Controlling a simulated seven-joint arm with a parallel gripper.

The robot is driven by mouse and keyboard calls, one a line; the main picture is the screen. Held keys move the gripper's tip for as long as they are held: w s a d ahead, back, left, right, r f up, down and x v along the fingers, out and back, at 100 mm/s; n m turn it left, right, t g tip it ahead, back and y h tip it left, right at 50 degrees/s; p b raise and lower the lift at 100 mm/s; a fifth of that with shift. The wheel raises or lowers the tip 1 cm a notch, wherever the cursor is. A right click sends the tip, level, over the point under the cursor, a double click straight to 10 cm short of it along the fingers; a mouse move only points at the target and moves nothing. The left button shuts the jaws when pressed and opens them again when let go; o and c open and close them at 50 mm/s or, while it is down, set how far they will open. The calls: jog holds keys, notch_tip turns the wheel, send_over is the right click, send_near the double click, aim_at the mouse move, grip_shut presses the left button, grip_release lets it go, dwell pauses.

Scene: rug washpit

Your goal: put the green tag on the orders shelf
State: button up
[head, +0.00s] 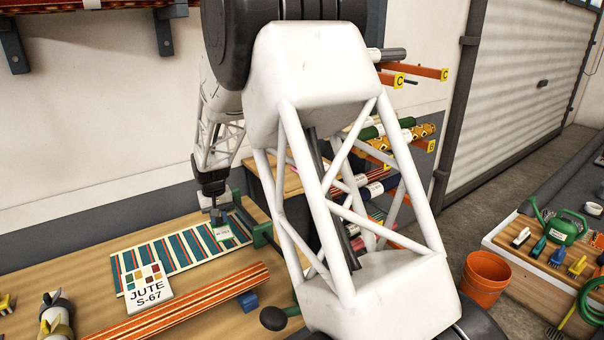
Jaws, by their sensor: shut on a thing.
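My gripper (218,221) is above the far part of the workbench at left centre, pointing down. It is shut on a small tag (223,233), pale with a green edge and dark print. The tag is over the right end of a striped teal, red and cream textile (165,251); I cannot tell whether it touches it. No shelf is clearly marked as the orders shelf. A rack of rolled rugs (405,131) with orange arms and yellow letter plates stands behind my arm, which hides much of it.
A JUTE S-67 sample card (146,288), an orange striped roll (190,300) and a blue block (247,301) are on the workbench (200,328). A green clamp-like thing (262,235) is right of the tag. An orange bucket (486,280) stands on the floor at right.

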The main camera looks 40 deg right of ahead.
jog(key=s+d+r+n, duration=0.1)
jog(key=d+r, duration=0.3)
jog(key=d, duration=0.7)
jog(key=s+d+r, duration=0.1)
jog(key=d+r, duration=0.4)
jog(key=d, duration=0.6)
jog(key=shift+s+d+r+n, duration=0.2)
jog(key=shift+r+n, duration=0.1)
jog(key=shift+n, duration=0.1)
jog(key=shift+w, duration=0.1)
jog(key=shift+w+d+f, duration=0.25)
jog(key=shift+w+d, duration=0.75)
jog(key=shift+w, duration=1.45)
jog(key=shift+w+d+f, duration=0.25)
jog(key=shift+w+d, duration=0.8)
jog(key=shift+w, duration=1.4)
jog(key=shift+w+d+f, duration=0.25)
jog(key=shift+w+d, duration=0.75)
jog(key=shift+w, duration=1.45)
jog(key=shift+f, duration=0.1)
jog(key=shift+f, duration=1.65)
jog(key=shift+f, duration=0.15)
jog(key=o, duration=0.9)
